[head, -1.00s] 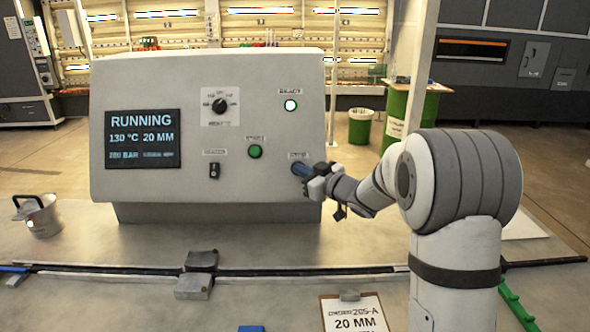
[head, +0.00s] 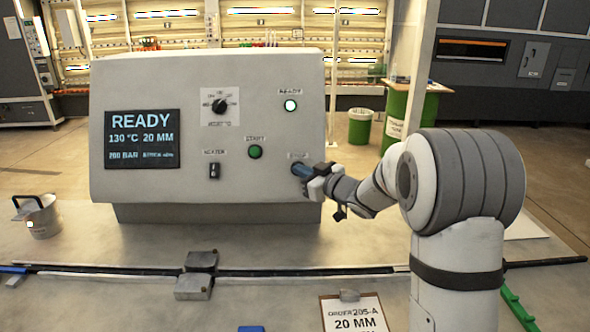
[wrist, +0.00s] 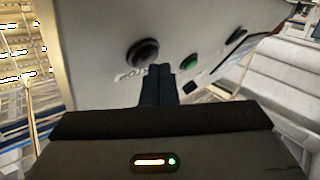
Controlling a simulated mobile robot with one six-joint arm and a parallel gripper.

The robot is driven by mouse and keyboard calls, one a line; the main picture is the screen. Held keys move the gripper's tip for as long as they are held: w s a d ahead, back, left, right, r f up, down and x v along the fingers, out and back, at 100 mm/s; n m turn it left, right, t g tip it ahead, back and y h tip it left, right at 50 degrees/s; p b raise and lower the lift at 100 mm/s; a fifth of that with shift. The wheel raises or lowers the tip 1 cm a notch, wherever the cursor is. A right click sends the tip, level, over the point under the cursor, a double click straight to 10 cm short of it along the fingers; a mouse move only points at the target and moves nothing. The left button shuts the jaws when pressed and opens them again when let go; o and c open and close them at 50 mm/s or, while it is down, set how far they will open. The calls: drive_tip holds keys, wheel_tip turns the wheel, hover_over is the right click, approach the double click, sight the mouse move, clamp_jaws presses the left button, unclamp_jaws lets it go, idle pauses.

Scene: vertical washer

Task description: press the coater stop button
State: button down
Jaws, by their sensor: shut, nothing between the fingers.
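The coater control panel (head: 262,190) stands across the table, and its screen (head: 142,139) reads READY. My gripper (head: 300,169) is at the panel's lower right, just below a small label, with its dark blue fingers shut and empty. It covers the stop button in the head view. In the wrist view a dark round button (wrist: 143,53), apparently the stop button, shows just beyond and left of my fingertips (wrist: 160,68). I cannot tell whether they touch it. The green start button (head: 255,151) is to the left of my gripper; it also shows in the wrist view (wrist: 189,60).
The panel also carries a black dial (head: 219,105), a heater switch (head: 214,171) and a lit ready lamp (head: 290,105). A metal pot (head: 42,218), a rail with a grey block (head: 194,288) and a clipboard (head: 356,316) are on the table.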

drive_tip(key=shift+s+r, duration=0.2)
drive_tip(key=shift+s, duration=0.25)
drive_tip(key=shift+s+r+p, duration=0.1)
drive_tip(key=shift+s+r, duration=0.3)
drive_tip(key=shift+s, duration=0.35)
drive_tip(key=shift+s+r+p, duration=0.1)
drive_tip(key=shift+s+r, duration=0.25)
drive_tip(key=shift+s, duration=0.4)
drive_tip(key=shift+s+r+p, duration=0.1)
drive_tip(key=shift+s+r, duration=0.3)
drive_tip(key=shift+s, duration=0.35)
